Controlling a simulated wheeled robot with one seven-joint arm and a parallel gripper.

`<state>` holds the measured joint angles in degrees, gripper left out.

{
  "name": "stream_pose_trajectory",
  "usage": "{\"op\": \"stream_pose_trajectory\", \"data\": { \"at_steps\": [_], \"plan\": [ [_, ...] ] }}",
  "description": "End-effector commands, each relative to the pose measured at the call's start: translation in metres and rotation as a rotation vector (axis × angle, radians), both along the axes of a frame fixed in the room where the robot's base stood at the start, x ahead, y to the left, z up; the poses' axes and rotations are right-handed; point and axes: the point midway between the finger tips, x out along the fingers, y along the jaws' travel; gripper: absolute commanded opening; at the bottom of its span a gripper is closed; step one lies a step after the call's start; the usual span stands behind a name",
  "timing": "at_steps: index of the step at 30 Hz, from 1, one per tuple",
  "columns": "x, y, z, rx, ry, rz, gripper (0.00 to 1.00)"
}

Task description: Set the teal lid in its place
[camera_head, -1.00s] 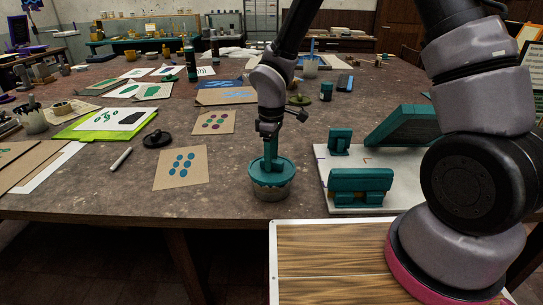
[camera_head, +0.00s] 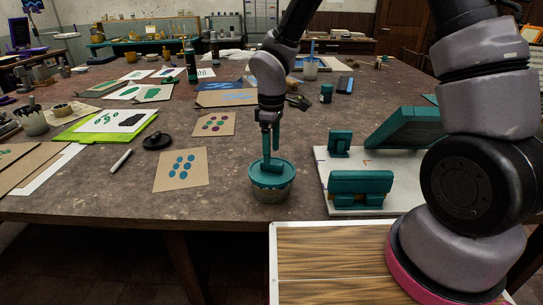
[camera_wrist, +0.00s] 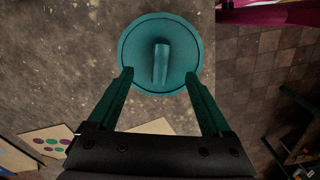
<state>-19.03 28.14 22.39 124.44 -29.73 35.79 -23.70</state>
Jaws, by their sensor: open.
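The teal lid (camera_head: 285,173) lies on top of a grey pot (camera_head: 271,194) near the table's front edge and looks about level. Whether it is fully seated cannot be told. In the wrist view the lid (camera_wrist: 137,42) is a round disc with an upright handle (camera_wrist: 160,62) in its middle. My gripper (camera_head: 270,150) points down over the lid. Its teal fingers are open, and in the wrist view my gripper (camera_wrist: 158,75) has one finger on each side of the handle's near end, with gaps on both sides. The pot is hidden under the lid there.
A white board (camera_head: 325,183) with teal hinged-looking blocks (camera_head: 361,185) stands just right of the pot. A dotted card (camera_head: 181,169) and a black round item (camera_head: 157,140) lie to the left. The wooden-topped board (camera_head: 325,262) is in front.

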Motion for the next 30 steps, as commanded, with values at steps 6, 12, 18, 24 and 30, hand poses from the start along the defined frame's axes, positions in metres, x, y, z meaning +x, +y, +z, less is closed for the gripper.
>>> {"op": "stream_pose_trajectory", "data": {
  "at_steps": [6,12,18,24,30],
  "plan": [
    [0.001,0.000,0.023,0.001,-0.003,0.000,0.83],
    [0.000,0.000,0.041,0.001,-0.001,0.000,0.83],
    [0.000,0.000,0.046,0.000,0.000,0.001,0.83],
    [0.000,0.000,0.045,0.000,0.000,0.001,0.83],
    [0.000,0.000,0.046,0.000,-0.001,-0.002,0.83]
  ]
}}
